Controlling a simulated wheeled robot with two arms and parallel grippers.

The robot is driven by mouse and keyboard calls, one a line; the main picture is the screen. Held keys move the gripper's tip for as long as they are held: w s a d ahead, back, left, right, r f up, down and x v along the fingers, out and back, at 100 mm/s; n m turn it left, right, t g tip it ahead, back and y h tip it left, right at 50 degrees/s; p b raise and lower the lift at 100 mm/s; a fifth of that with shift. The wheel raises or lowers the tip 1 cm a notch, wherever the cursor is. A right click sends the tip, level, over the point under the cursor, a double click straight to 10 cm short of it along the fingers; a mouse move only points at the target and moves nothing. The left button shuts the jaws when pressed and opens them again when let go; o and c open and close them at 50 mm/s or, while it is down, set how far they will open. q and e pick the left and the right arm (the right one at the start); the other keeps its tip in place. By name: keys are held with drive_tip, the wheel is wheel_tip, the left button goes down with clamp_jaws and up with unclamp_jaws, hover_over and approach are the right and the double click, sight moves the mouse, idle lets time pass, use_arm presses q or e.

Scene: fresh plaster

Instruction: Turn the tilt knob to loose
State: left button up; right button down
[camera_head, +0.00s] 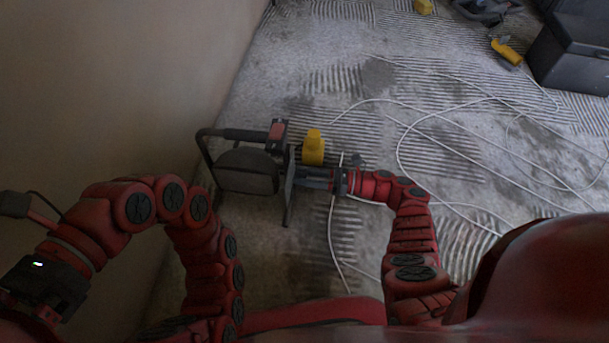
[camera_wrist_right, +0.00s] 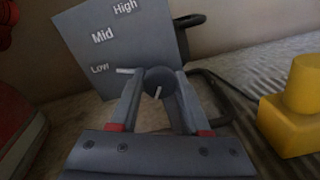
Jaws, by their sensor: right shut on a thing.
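A round dark knob (camera_wrist_right: 160,78) with a white pointer line sits on a grey panel (camera_wrist_right: 135,45) marked Low, Mid and High, with Low nearest the knob. The pointer line faces away from those labels, toward my gripper. I see no "loose" label. The panel belongs to a dark framed device (camera_head: 246,171) standing on the floor near the wall. My right gripper (camera_head: 300,179) reaches it from the right, its fingers shut on the knob, one on each side.
A yellow object (camera_head: 313,150) stands just beyond my right gripper. White cable (camera_head: 400,155) loops across the ridged floor to the right. A dark box (camera_head: 572,55) and a yellow-handled tool (camera_head: 507,51) lie at the far right. The wall (camera_head: 110,80) closes off the left.

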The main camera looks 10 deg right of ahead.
drive_tip(key=shift+n, duration=0.4)
drive_tip(key=shift+c, duration=1.9)
unclamp_jaws()
drive_tip(key=v, duration=1.2)
drive_tip(key=shift+r, duration=0.1)
